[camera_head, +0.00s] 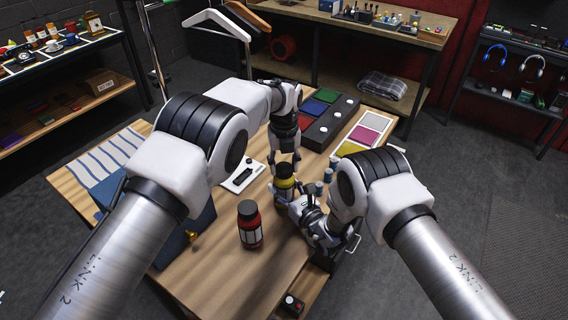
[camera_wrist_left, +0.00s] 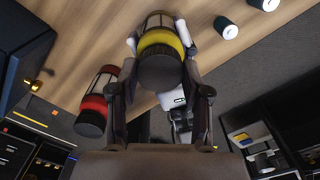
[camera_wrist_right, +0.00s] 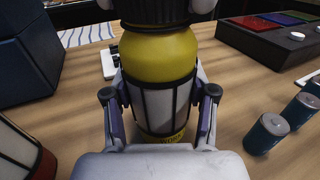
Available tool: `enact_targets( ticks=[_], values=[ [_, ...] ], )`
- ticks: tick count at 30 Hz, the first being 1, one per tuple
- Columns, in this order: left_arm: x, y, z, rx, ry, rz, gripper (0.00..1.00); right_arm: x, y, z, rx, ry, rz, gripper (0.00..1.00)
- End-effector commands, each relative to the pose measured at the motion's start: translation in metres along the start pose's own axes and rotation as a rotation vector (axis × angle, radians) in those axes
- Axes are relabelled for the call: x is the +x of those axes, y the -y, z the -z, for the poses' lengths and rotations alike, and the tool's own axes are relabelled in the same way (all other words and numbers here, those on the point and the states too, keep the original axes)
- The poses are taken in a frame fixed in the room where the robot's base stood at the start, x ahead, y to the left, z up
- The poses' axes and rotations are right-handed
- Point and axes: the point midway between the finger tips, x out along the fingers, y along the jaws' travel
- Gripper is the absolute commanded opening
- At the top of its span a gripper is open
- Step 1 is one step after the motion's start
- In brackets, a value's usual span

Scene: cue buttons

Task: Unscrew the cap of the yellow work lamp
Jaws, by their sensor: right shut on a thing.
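The yellow work lamp (camera_head: 284,184) stands upright on the wooden table, with a yellow body, clear panes and a black cap. In the right wrist view my right gripper (camera_wrist_right: 160,125) is shut on the lamp's (camera_wrist_right: 160,60) lower body from both sides. My left gripper (camera_head: 285,166) points down over the lamp from above. In the left wrist view its fingers (camera_wrist_left: 160,75) stand on either side of the black cap (camera_wrist_left: 160,70), apparently open around it. The cap's underside is hidden.
A red lamp (camera_head: 250,226) with a black cap stands at the near left of the yellow one. Small blue-grey cylinders (camera_wrist_right: 267,133) stand to the right. A dark blue box (camera_head: 190,235) is at the left edge. A black button console (camera_head: 330,125) lies behind.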

Motion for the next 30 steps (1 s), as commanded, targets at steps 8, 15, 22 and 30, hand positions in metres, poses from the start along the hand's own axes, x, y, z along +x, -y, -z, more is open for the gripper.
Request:
enact_targets(
  ticks=[8,15,22,30],
  values=[
    [0.0007,-0.0005,0.0,-0.204,-0.001,-0.001,0.06,-0.0019,-0.0011,0.0045,0.003,-0.01,-0.001,0.0],
    [0.0002,-0.0013,0.0004,-0.917,-0.001,-0.002,0.06,-0.0019,-0.0009,0.0045,0.004,-0.01,0.0,0.0],
    [-0.0002,-0.0018,0.0012,-1.65,-0.001,-0.004,0.06,-0.0019,-0.0005,0.0045,0.004,-0.01,0.001,0.0],
    [-0.0003,-0.0015,0.0025,-2.509,0.0,-0.008,0.06,-0.0019,0.0001,0.0045,0.005,-0.01,0.003,0.0]
  ],
)
